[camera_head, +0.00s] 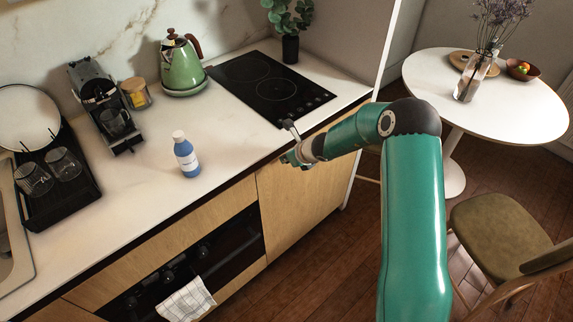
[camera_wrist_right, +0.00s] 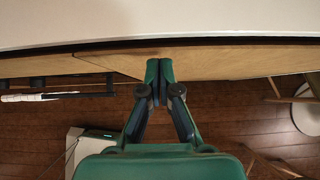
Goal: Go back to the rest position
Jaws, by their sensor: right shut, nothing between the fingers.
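My right arm reaches in from the lower right in the head view. Its gripper (camera_head: 287,158) is beside the front edge of the counter, near the cooktop. In the right wrist view the fingers of the right gripper (camera_wrist_right: 159,68) are together with nothing between them, in front of the wooden cabinet front (camera_wrist_right: 210,62) and below the white counter edge. My left gripper is in neither view.
The white counter (camera_head: 225,135) holds a blue bottle (camera_head: 187,158), a green kettle (camera_head: 181,66), a black cooktop (camera_head: 270,85), a coffee machine (camera_head: 95,90) and a dish rack (camera_head: 75,200). A round table (camera_head: 500,105) and a chair (camera_head: 495,235) stand at the right.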

